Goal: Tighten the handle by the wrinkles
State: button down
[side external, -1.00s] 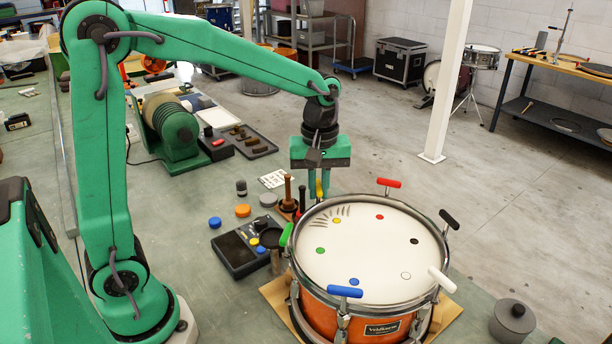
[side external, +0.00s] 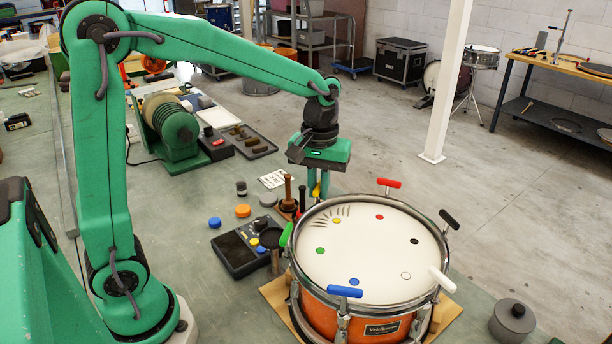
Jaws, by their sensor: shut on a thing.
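The orange drum (side external: 350,319) stands on a wooden board with its white head (side external: 372,255) facing up. Dark wrinkles (side external: 331,212) mark the head near its back-left rim, next to a yellow dot (side external: 337,221). My gripper (side external: 318,196) is over the rim beside the wrinkles, pointing down. It is shut on a yellow handle (side external: 317,190), mostly hidden between the fingers. Other handles stand around the rim: red (side external: 388,183), black (side external: 449,219), white (side external: 441,279), blue (side external: 345,291) and green (side external: 286,234).
A dark control box (side external: 238,252) and small pucks, one orange (side external: 243,210), lie left of the drum. A wooden peg (side external: 288,194) stands close behind my gripper's left. A grey lidded pot (side external: 512,320) is at the front right.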

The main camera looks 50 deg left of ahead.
aim_at(318, 185)
jog(key=c, duration=1.5)
grip_release()
jog(key=shift+r, duration=0.2)
jog(key=shift+r, duration=3.8)
jog(key=s+m+t, duration=0.2)
jog(key=s, duration=0.3)
jog(key=s+a+f+m+t, duration=0.1)
jog(key=s+m, duration=0.1)
jog(key=s, duration=0.3)
jog(key=s+f+m+t, duration=0.1)
jog(key=s+m+t, duration=0.1)
jog(key=s, duration=0.4)
jog(key=shift+a+m+t, duration=0.3)
jog(key=shift+a+m, duration=0.1)
jog(key=shift+m, duration=0.1)
